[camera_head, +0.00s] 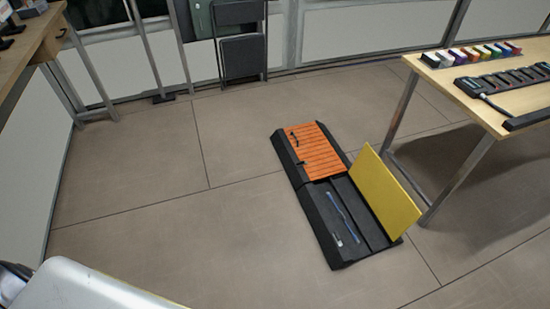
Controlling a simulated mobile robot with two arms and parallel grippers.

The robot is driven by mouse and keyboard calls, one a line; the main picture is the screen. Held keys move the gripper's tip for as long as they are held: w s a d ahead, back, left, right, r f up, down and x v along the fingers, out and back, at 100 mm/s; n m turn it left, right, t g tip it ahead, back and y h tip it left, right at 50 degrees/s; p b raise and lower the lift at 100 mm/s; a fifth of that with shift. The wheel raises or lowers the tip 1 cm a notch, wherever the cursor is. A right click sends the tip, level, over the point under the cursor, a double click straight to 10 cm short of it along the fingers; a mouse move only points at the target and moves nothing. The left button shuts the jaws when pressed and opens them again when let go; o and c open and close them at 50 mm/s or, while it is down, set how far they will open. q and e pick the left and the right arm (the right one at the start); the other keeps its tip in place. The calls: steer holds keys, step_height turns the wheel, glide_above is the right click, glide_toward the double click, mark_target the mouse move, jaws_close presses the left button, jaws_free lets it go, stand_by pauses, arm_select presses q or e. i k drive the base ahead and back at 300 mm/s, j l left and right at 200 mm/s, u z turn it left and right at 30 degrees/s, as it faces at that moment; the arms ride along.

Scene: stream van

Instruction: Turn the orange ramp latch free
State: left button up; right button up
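A black cable ramp (312,211) lies on the floor in the middle of the view. Its far section has a ribbed orange lid (318,150) lying shut. A small black latch-like piece (294,139) shows on the orange lid near its left edge. A second small dark mark lies lower on that edge; at this size I cannot tell which is the latch or how it is turned. The near section's yellow lid (386,198) stands open, tilted up on the right. Neither of my grippers is in view.
A blue cable (344,216) lies in the open channel. A wooden table (491,104) at right carries several coloured blocks and a black power strip (505,79). A folded chair (240,45) stands at the back wall. The floor left of the ramp is clear.

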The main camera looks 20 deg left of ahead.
mark_target(301, 163)
steer(key=i+j+u, duration=0.1)
steer(key=i, duration=0.35)
steer(key=i+j+u, duration=0.1)
steer(key=i+j, duration=0.15)
steer(key=i, duration=0.2)
steer(key=i+j+z, duration=0.15)
steer(key=z, duration=0.55)
steer(key=i+j+z, duration=0.2)
steer(key=j, duration=0.2)
steer(key=i+j+z, duration=0.15)
steer(key=j, duration=0.25)
steer(key=i+j+z, duration=0.2)
steer(key=j, duration=0.2)
steer(key=j+z, duration=0.15)
steer(key=j, duration=0.25)
